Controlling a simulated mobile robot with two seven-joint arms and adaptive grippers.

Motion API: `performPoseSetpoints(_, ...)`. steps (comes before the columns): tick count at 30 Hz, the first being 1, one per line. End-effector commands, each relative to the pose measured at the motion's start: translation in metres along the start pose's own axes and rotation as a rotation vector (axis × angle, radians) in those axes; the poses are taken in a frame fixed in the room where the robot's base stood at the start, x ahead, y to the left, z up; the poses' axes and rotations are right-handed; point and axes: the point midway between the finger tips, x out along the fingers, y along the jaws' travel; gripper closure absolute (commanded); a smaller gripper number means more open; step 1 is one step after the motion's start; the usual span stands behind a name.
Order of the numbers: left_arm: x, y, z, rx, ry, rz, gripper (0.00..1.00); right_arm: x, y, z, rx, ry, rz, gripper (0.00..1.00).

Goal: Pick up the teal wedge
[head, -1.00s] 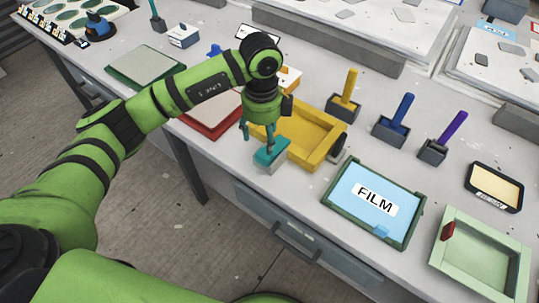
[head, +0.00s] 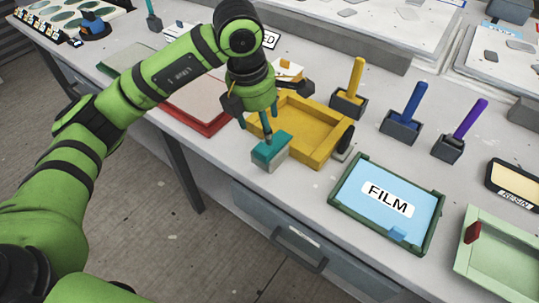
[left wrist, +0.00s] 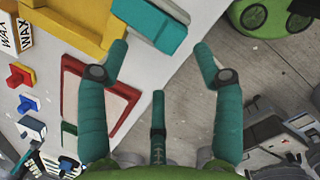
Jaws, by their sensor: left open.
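The teal wedge (head: 271,148) shows as a teal top over a light grey lower part. It sits near the front edge of the bench, just in front of the yellow tray. It also shows at the top of the left wrist view (left wrist: 152,22). My left gripper (head: 256,130) points down over the wedge, its teal fingers spread. One finger overlaps the wedge in the head view, and contact cannot be told. In the left wrist view the fingertips (left wrist: 161,50) are apart with nothing between them. My right gripper is not in view.
The yellow tray (head: 324,152) stands right behind the wedge. A red-rimmed tray (head: 207,126) is to the left, a green-framed FILM panel (head: 345,212) to the right. Yellow, blue (head: 412,104) and purple handles stand in dark holders behind. Bare bench lies between wedge and FILM panel.

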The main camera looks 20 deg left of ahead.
Motion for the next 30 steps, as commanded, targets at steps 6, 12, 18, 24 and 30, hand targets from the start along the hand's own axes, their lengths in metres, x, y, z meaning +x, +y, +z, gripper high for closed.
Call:
performPoseSetpoints(6, 0.006, -0.005, -0.006, 0.665, -0.035, 0.048, 0.33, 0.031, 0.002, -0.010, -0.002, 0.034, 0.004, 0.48)
performPoseSetpoints(12, 0.007, -0.010, -0.012, 1.277, -0.036, 0.111, 0.33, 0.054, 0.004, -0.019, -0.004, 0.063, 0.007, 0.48)
performPoseSetpoints(18, 0.009, -0.016, -0.019, 1.881, 0.001, 0.184, 0.33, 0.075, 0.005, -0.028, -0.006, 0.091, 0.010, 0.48)
performPoseSetpoints(24, 0.009, -0.021, -0.025, 2.351, 0.062, 0.240, 0.33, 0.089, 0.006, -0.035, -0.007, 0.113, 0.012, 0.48)
performPoseSetpoints(30, 0.009, -0.022, -0.027, 2.550, 0.097, 0.261, 0.33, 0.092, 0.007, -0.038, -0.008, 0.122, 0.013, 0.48)
